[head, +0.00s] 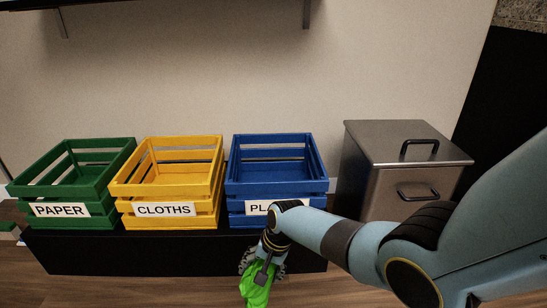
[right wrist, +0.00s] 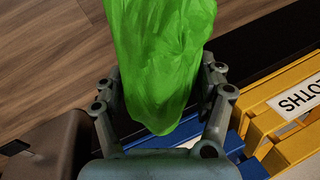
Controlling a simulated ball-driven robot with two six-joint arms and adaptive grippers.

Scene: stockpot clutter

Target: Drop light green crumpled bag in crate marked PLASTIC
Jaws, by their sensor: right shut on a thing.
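The light green crumpled bag (head: 256,288) hangs from my right gripper (head: 262,262), low in front of the black bench. In the right wrist view the bag (right wrist: 165,60) fills the space between the two fingers of the right gripper (right wrist: 162,95), which is shut on it. The blue crate (head: 277,178) marked PLASTIC stands on the bench, above and behind the gripper. Its label (head: 258,207) is partly covered by my right arm. The crate looks empty from here. My left gripper is not in view.
A yellow crate (head: 170,185) marked CLOTHS and a green crate (head: 75,182) marked PAPER stand left of the blue one on the black bench (head: 150,251). A metal bin (head: 390,165) with handles stands to the right. A shelf (head: 180,8) hangs above.

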